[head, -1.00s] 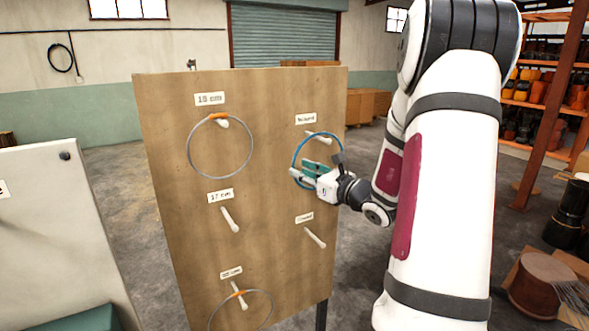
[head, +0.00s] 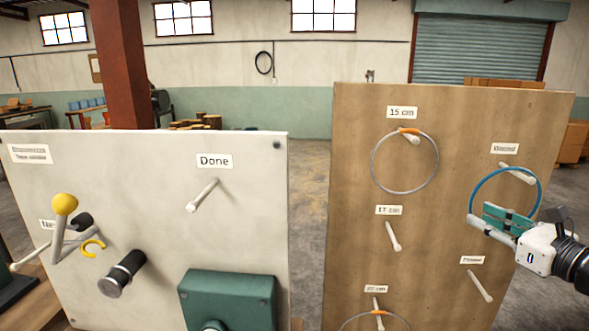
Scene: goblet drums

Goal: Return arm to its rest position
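My gripper (head: 497,222), with a white body and green parts at its fingers, is at the right side of the head view. It is in front of the tan board, at the lower part of a blue ring (head: 478,188). The ring hangs on the upper right peg (head: 517,173), under a label that seems to read "Wound". The fingers overlap the ring in the picture. I cannot tell whether they grip it or only stand in front of it. Most of my arm is outside the view.
The tan board (head: 350,250) also bears grey rings on the 15 cm peg (head: 411,138) and a lower peg; the 17 cm peg (head: 393,237) is bare. A white panel (head: 130,160) on the left has an empty "Done" peg (head: 202,196). A gap separates the boards.

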